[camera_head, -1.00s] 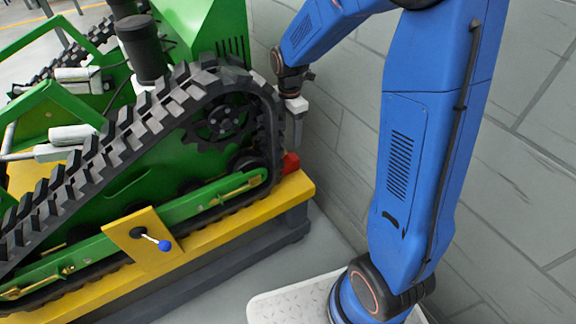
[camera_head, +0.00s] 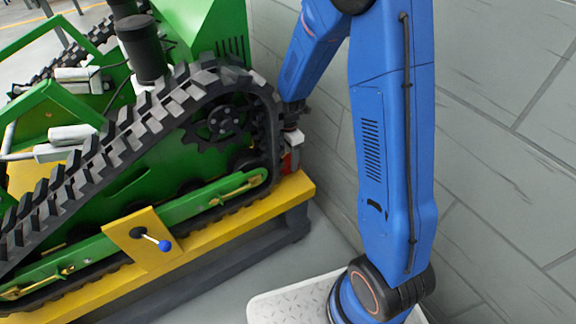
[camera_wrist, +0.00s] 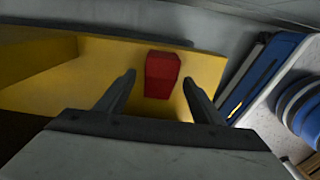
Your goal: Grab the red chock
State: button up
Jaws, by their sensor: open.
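The red chock (camera_wrist: 161,75) lies on the yellow platform (camera_wrist: 110,66), near its end, in the wrist view. My gripper (camera_wrist: 158,80) is open, with one finger to the left of the chock and one to the right. I see gaps between both fingers and the chock, and cannot tell its exact height over it. In the head view the gripper (camera_head: 291,158) points down at the end of the yellow platform (camera_head: 303,186), behind the track. Only a sliver of the red chock (camera_head: 286,163) shows there, mostly hidden by the gripper and track.
A green tracked carrier with a black rubber track (camera_head: 150,118) stands on the platform, close to my gripper. A grey block wall (camera_head: 500,150) runs along the right. A yellow plate with a blue-knobbed lever (camera_head: 164,245) is on the platform's front side.

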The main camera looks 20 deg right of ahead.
jog(key=shift+f, duration=1)
jog(key=c, duration=1.4)
jog(key=shift+o, duration=0.2)
jog(key=shift+r, duration=0.15)
